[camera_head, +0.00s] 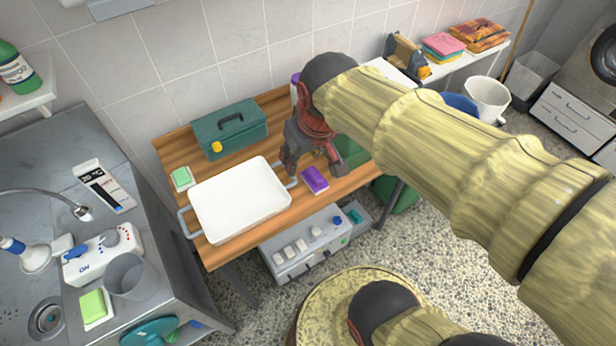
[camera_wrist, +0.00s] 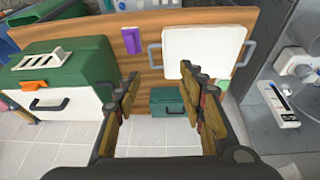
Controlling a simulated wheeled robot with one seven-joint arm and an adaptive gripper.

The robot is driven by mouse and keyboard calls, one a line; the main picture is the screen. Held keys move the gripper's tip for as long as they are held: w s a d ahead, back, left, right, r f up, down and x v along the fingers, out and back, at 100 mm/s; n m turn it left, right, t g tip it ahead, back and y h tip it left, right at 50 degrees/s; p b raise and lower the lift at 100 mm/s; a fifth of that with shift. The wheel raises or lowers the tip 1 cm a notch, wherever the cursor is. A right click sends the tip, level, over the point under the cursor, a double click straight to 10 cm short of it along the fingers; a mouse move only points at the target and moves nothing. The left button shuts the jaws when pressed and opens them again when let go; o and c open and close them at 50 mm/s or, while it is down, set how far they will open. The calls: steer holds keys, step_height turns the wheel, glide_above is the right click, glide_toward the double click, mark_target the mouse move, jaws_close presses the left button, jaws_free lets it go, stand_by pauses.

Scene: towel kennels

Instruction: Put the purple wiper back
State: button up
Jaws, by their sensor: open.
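The purple wiper (camera_head: 315,180) is a small block lying on the wooden table near its front edge, just right of the white tray. It also shows in the wrist view (camera_wrist: 132,38), up and left of the gap between my fingers. My gripper (camera_head: 312,163) is open and empty above the table, behind the wiper in the head view. Its two spread fingers show in the wrist view (camera_wrist: 159,78) with nothing between them. A green container (camera_head: 352,152) is partly hidden behind my gripper and arm. In the wrist view a green box (camera_wrist: 90,50) carries a slotted white piece.
The white tray (camera_head: 240,198) with grey handles fills the table's middle. A green toolbox (camera_head: 230,130) stands behind it, and a green sponge (camera_head: 182,178) lies to its left. A metal sink counter (camera_head: 50,170) is at left. A control box (camera_head: 305,246) sits below the table.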

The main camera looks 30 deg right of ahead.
steer(key=s+a+r+t, duration=0.1)
steer(key=s+a+r, duration=0.1)
steer(key=s, duration=0.5)
steer(key=shift+a, duration=0.45)
step_height(320, 180, down, 2)
steer(key=shift+f+b, duration=0.25)
steer(key=shift+b, duration=0.95)
